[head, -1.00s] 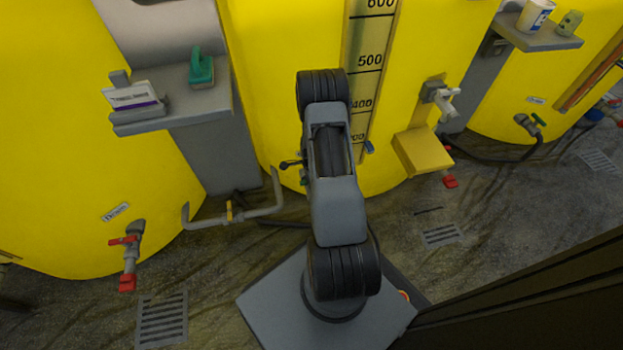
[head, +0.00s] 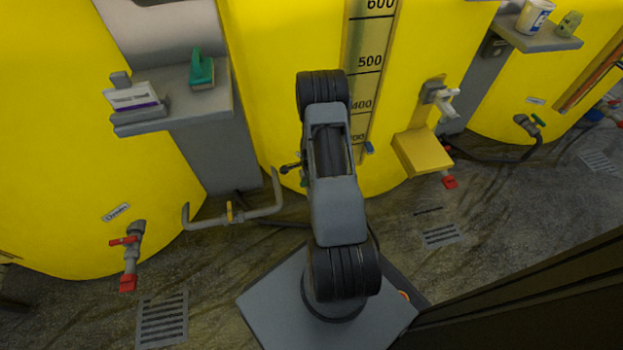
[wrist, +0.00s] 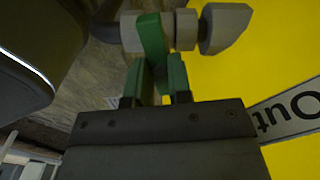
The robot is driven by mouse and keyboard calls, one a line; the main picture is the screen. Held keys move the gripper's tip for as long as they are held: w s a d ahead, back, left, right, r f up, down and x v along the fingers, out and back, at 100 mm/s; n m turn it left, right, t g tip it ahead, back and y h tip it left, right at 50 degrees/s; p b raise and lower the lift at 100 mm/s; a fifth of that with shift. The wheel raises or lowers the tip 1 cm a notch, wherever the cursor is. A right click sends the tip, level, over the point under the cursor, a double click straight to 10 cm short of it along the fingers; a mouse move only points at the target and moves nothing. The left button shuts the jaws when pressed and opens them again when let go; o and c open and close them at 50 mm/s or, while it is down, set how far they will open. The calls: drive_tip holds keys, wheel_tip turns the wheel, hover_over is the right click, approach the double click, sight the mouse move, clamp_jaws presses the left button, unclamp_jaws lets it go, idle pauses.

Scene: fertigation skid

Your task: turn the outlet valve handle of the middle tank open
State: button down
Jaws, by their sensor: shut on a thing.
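The middle tank (head: 270,60) is the large yellow one with a level scale, behind my arm in the head view. In the wrist view, the green outlet valve handle (wrist: 152,42) lies across the grey valve and pipe fitting (wrist: 225,28). My gripper (wrist: 154,85) is shut on the handle, with one finger on each side of it. An upside-down label starting "Out" (wrist: 292,112) is on the yellow tank wall at the right. In the head view my arm hides the gripper and most of the valve.
A bent grey pipe (head: 255,213) runs low left of my arm. A yellow block (head: 421,151) and white tap (head: 441,97) stick out at right. Drain grates (head: 162,318) lie in the floor.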

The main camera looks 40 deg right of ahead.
drive_tip(key=n, duration=0.4)
drive_tip(key=shift+w+n+p, duration=0.15)
drive_tip(key=shift+n+p, duration=0.15)
drive_tip(key=n, duration=0.3)
drive_tip(key=shift+w+r+n, duration=0.1)
drive_tip(key=shift+n, duration=0.2)
drive_tip(key=n, duration=0.4)
drive_tip(key=shift+w+p, duration=0.1)
drive_tip(key=shift+p, duration=0.25)
drive_tip(key=shift+w+n, duration=0.1)
drive_tip(key=shift+n, duration=2)
drive_tip(key=c, duration=1)
unclamp_jaws()
drive_tip(key=shift+a, duration=0.1)
drive_tip(key=shift+c, duration=0.2)
wheel_tip(320, 180, up, 14)
drive_tip(key=p, duration=0.5)
